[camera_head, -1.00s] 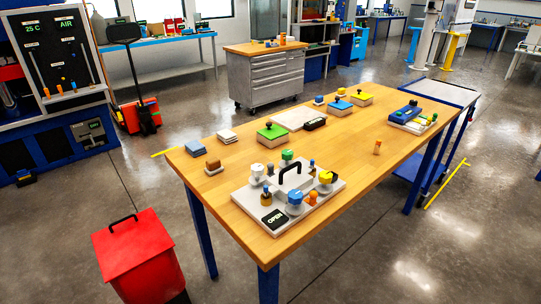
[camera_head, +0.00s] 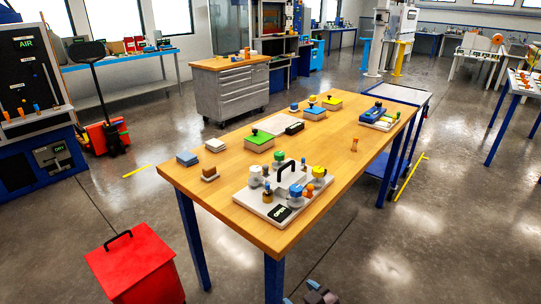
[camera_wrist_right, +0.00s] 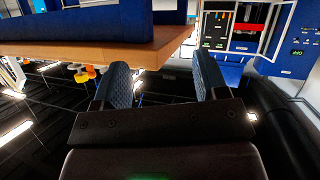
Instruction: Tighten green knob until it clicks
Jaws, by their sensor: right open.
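The green knob (camera_head: 279,156) is at the back of a white panel (camera_head: 248,205) on the wooden table. It stands upright behind the panel's black handle (camera_head: 287,167), partly crowded by neighbouring parts. White, yellow (camera_head: 319,171) and blue (camera_head: 296,189) knobs share the panel, and a small dark display (camera_head: 280,212) reads OPEN. My right gripper (camera_head: 318,294) shows at the bottom edge of the head view, low in front of the table and well apart from the knob. In the right wrist view its fingers (camera_wrist_right: 162,80) are spread with nothing between them. My left gripper is not in view.
The wooden table (camera_head: 345,150) also carries a green block (camera_head: 259,140), other coloured blocks and a small orange piece (camera_head: 354,145). A red bin (camera_head: 133,268) stands on the floor at front left. The table's front right is clear. In the wrist view the table edge (camera_wrist_right: 165,45) is above the fingers.

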